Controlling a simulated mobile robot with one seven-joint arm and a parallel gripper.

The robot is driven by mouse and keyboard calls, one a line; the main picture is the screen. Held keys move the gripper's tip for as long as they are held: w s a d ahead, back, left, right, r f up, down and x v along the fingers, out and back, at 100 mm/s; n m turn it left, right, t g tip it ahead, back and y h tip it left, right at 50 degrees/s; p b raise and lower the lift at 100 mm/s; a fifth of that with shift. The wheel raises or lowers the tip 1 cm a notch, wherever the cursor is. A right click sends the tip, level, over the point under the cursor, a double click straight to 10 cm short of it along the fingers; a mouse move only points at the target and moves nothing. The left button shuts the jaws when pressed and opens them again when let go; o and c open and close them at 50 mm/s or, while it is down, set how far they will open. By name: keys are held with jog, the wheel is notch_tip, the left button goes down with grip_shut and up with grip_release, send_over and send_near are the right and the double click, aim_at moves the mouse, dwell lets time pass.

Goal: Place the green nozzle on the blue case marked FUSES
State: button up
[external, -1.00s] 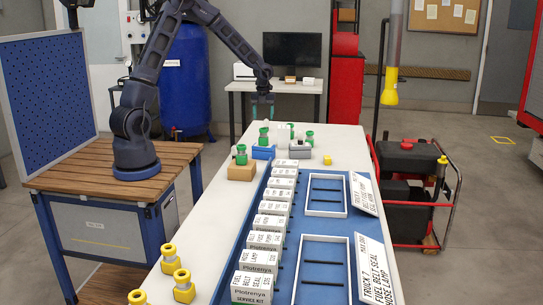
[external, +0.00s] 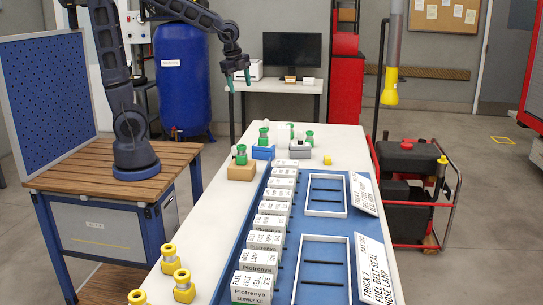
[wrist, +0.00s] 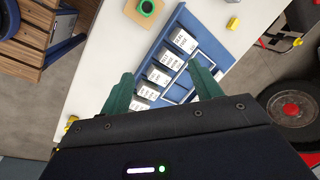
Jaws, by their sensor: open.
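A green-and-white nozzle (external: 264,137) stands upright at the blue case (external: 262,153) at the table's far left; it appears to rest on top. The marking on the case is too small to read. Another green nozzle (external: 240,155) stands on a tan block (external: 241,173) nearer me; it shows at the top of the wrist view (wrist: 146,7). A third green nozzle (external: 309,137) is by a grey case (external: 301,151). My gripper (external: 239,84) is open and empty, well above the table's far left edge, apart from the nozzles. Its spread fingers show in the wrist view (wrist: 159,68).
A blue tray (external: 228,262) holds a row of white boxes (external: 264,236) and two white-framed bins (external: 326,194). Several yellow nozzles (external: 169,258) stand at the near left. A small yellow piece (external: 327,160) lies right of the grey case. The air around my gripper is clear.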

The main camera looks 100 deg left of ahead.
jog(key=s+d+r+n+t+h, duration=0.2)
jog(key=s+d+n, duration=0.6)
jog(key=s+d, duration=0.7)
notch_tip(320, 180, up, 2)
jog(key=shift+s+d+r+t, duration=0.1)
jog(key=shift+s+d+t, duration=0.3)
jog(key=shift+s, duration=0.6)
jog(key=shift+o, duration=0.5)
jog(key=shift+a, duration=0.15)
